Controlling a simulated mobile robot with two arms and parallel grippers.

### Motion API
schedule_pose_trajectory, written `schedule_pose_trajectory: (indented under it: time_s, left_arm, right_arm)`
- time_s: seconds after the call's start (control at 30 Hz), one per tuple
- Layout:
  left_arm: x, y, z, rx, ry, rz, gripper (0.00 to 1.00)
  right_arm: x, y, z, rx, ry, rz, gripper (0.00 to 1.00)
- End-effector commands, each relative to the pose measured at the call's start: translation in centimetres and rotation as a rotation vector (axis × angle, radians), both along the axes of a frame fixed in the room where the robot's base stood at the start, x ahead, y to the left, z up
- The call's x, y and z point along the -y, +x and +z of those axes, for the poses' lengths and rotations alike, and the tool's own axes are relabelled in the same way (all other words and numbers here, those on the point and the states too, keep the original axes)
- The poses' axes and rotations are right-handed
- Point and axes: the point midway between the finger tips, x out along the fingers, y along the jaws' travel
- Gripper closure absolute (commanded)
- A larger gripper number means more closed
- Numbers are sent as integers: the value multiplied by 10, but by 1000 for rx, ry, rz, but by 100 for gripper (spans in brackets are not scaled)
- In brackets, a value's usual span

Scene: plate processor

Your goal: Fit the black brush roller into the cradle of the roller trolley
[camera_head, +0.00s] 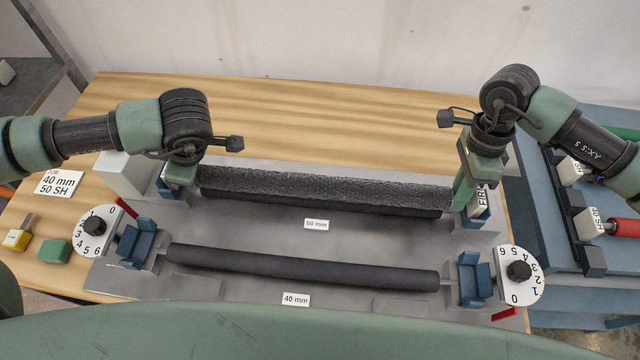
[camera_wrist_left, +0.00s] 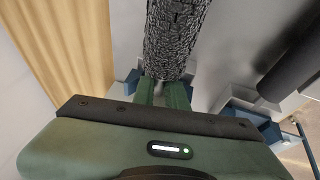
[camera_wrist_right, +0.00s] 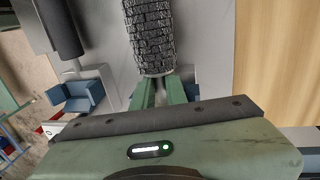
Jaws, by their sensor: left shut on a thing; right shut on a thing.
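The black brush roller (camera_head: 322,184) has a rough, bristled surface and lies level across the back of the grey plate processor (camera_head: 300,236). My left gripper (camera_head: 179,177) is shut on its left end and my right gripper (camera_head: 465,190) on its right end. The left wrist view shows the bristles (camera_wrist_left: 172,38) running away from the closed fingers; the right wrist view shows them too (camera_wrist_right: 152,38). I cannot tell whether the ends touch the rear blue holders, which the grippers partly hide. The blue roller trolley (camera_head: 541,225) stands at the right; my right arm covers part of it.
A smooth dark roller shows just under the brush roller. Another smooth roller (camera_head: 300,268) lies in front, between blue holders (camera_head: 137,243) and numbered dials (camera_head: 519,271). The trolley carries a red roller (camera_head: 626,228) and a green one (camera_head: 626,133). Bare wooden table (camera_head: 300,120) lies behind.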

Motion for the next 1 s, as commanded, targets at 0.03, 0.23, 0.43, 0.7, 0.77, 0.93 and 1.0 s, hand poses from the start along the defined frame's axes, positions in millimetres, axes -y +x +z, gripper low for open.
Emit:
schedule_pose_trajectory:
  time_s: [0.03, 0.23, 0.43, 0.7, 0.77, 0.93, 1.0]
  left_arm:
    - [5, -1, -2, -4, -11, -9, 100]
    - [5, -1, 6, -3, -12, -10, 100]
    - [5, -1, 26, -1, -11, -11, 100]
    - [5, 0, 50, 0, -12, -10, 100]
    - [5, 0, 51, 0, -12, -10, 100]
    - [5, 0, 50, 1, -12, -11, 100]
    - [5, 0, 50, 1, -12, -11, 100]
  right_arm:
    - [-3, 1, 1, 3, 8, 4, 100]
    - [-4, 1, 9, 3, 9, 3, 100]
    - [-4, 1, 29, 4, 11, 4, 100]
    - [-5, 0, 52, 3, 13, 5, 100]
    - [-5, 0, 53, 3, 13, 5, 100]
    - [-5, 0, 52, 3, 13, 6, 100]
    - [-5, 0, 51, 3, 13, 6, 100]
